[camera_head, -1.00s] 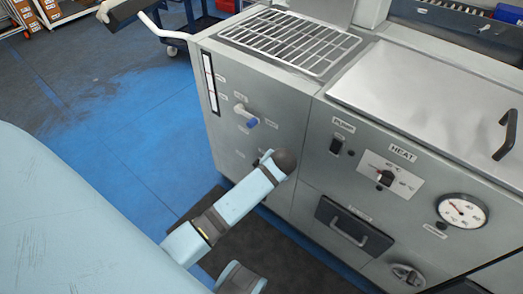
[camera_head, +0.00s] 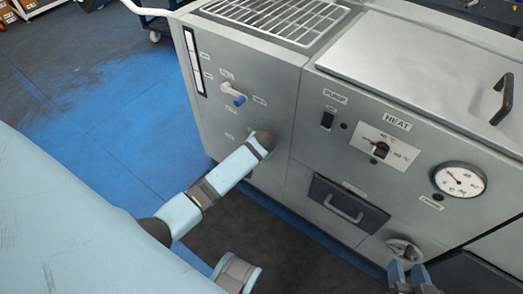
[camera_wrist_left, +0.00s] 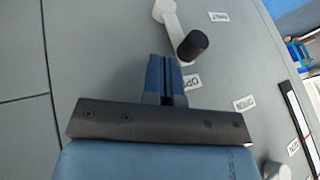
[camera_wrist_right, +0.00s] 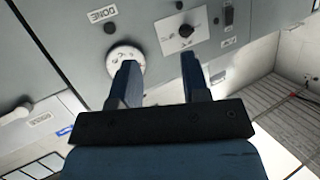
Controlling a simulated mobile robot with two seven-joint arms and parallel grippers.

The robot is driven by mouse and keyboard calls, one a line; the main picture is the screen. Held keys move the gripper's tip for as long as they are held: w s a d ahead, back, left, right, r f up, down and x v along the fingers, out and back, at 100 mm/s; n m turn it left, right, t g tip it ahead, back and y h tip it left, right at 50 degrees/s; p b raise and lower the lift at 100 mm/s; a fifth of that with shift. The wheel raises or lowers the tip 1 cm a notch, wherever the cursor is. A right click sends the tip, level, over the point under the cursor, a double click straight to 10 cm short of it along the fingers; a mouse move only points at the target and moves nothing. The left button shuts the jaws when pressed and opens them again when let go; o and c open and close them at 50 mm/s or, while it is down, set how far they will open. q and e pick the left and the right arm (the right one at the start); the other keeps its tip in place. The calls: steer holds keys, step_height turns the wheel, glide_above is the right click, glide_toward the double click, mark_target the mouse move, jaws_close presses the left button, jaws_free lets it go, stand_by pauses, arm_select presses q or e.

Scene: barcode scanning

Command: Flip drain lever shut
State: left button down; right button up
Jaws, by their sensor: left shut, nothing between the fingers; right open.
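In the left wrist view a white lever with a black grip (camera_wrist_left: 190,46) sits on the grey panel near small labels. It is likely the drain lever, though the label text is too blurred to read. My left gripper (camera_wrist_left: 163,65) is shut and empty, its tips just beside the black grip, with no clear contact visible. In the head view my own left arm hides this lever and the left gripper. My right gripper (camera_head: 408,272) is open and empty near the lower right of the cabinet. The right wrist view shows its fingers (camera_wrist_right: 160,78) spread apart.
A blue-handled valve (camera_head: 238,98) sits higher on the left panel. The right panel holds a pump switch (camera_head: 327,119), heat dial (camera_head: 380,150), gauge (camera_head: 460,180), drawer handle (camera_head: 345,208) and grey rotary knob (camera_head: 403,248). Blue floor (camera_head: 130,130) is free to the left.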

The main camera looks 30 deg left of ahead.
arm_select(q)
steer(key=a, duration=0.2)
steer(key=shift+a+f, duration=0.35)
arm_select(e)
steer(key=shift+w+a+r+t, duration=0.25)
steer(key=shift+a+r+t, duration=0.15)
steer(key=shift+r, duration=0.35)
arm_select(q)
steer(key=shift+a+r, duration=0.1)
arm_select(e)
steer(key=shift+r, duration=0.15)
